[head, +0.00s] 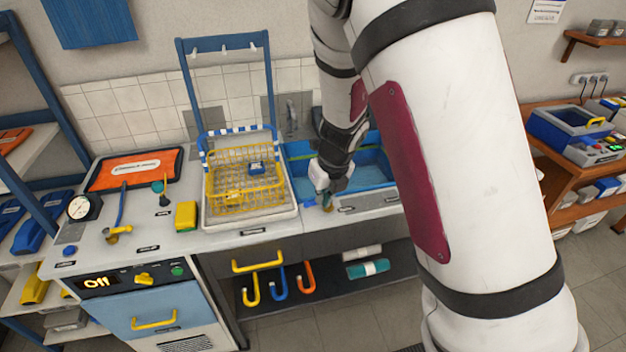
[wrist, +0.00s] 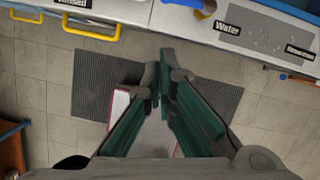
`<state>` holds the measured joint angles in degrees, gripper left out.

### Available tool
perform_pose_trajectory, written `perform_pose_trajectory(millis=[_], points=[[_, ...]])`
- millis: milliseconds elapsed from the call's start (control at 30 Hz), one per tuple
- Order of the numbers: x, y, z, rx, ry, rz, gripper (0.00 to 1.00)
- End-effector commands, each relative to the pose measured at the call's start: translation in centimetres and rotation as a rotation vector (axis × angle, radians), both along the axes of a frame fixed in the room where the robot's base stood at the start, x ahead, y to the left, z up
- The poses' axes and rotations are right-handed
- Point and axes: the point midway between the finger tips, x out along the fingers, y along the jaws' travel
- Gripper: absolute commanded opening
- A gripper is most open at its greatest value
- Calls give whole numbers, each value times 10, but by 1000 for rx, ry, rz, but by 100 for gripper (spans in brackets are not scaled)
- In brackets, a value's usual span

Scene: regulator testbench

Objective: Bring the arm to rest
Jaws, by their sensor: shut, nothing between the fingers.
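My gripper (wrist: 160,85) shows in the wrist view with its two green-sided fingers close together and nothing between them. It hangs over the floor in front of the bench, above a dark ribbed mat (wrist: 95,75). In the head view my arm comes down on the right and the wrist end stands in front of the blue sink basin (head: 375,143). The fingertips are hard to make out there. My arm hides part of the basin and the bench's right end.
The bench holds a yellow wire basket (head: 240,180), a gauge (head: 84,207), a yellow block (head: 186,215) and an orange tray (head: 133,168). A drawer with a yellow handle (head: 154,320) reads "Off" above. Blue shelving stands left, wooden shelves right.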

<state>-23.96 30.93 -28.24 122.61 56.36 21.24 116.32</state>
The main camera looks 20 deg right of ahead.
Motion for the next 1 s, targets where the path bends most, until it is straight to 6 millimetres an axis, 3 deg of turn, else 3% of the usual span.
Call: perform_pose_trajectory(millis=[200, 367, 700, 1000], points=[[0, 1, 3, 2, -4, 14, 0], [-12, 12, 39, 4, -44, 239, 0], [-78, 32, 154, -153, -251, 1083, 0], [-160, 22, 224, -509, -385, 1817, 0]])
